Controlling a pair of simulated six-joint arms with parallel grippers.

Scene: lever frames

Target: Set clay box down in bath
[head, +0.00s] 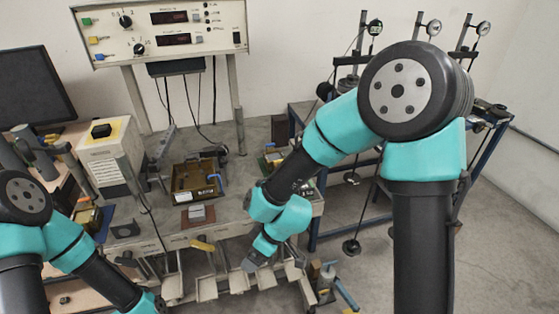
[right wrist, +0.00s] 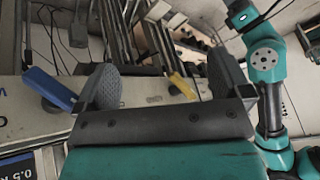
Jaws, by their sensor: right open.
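A shallow brown open box with a dark rim, which looks like the bath (head: 181,194), sits on the bench in the head view. In front of it a small grey block, perhaps the clay box (head: 197,211), rests on a reddish plate; I cannot be sure of its identity. My right gripper (head: 254,263) is low at the bench's front edge, to the right of and below that block.
A yellow-handled tool (head: 203,244) and a blue handle (right wrist: 50,88) are near the bench front. Several pale holders (head: 237,283) stick out below the edge. A white box (head: 110,163) stands left. A control panel (head: 165,27) stands behind. A blue-framed stand (head: 335,222) is at right.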

